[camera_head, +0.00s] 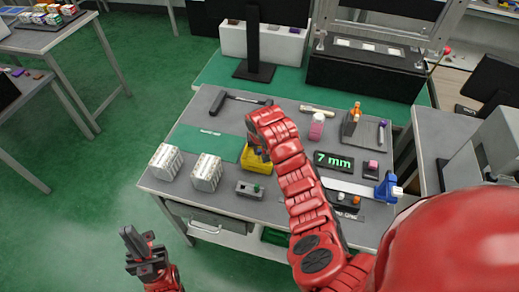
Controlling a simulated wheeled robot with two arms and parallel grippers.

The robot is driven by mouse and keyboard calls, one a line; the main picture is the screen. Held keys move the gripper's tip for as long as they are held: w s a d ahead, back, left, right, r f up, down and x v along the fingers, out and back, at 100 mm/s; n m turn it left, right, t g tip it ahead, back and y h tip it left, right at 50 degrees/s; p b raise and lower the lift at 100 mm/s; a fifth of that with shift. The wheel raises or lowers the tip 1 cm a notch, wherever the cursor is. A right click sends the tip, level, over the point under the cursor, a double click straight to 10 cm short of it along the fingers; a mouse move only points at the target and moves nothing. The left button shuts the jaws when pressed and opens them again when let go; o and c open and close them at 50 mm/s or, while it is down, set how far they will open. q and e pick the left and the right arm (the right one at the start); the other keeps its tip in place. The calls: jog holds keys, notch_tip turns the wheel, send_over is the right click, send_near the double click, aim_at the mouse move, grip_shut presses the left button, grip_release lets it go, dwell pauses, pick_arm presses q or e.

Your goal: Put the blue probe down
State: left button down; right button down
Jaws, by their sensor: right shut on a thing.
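My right gripper (258,153) is over the yellow tray (251,161) near the middle of the grey workbench (226,118). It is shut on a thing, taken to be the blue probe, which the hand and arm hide. I cannot make out the probe's shape or whether it touches the tray. My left gripper (142,249) is low at the left, off the bench's front edge, and looks empty. Its finger gap is too small to judge.
Two white boxes (206,173) stand front left by a grey fixture (250,189). A display reading 7 mm (333,163), a pink bottle (317,127) and a blue clamp-like device (387,188) are right of my arm. The green mat (211,144) has clear room.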

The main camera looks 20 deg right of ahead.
jog(key=shift+f, duration=0.15)
jog(key=c, duration=1.3)
grip_release()
jog(key=o, duration=0.5)
jog(key=shift+c, duration=0.2)
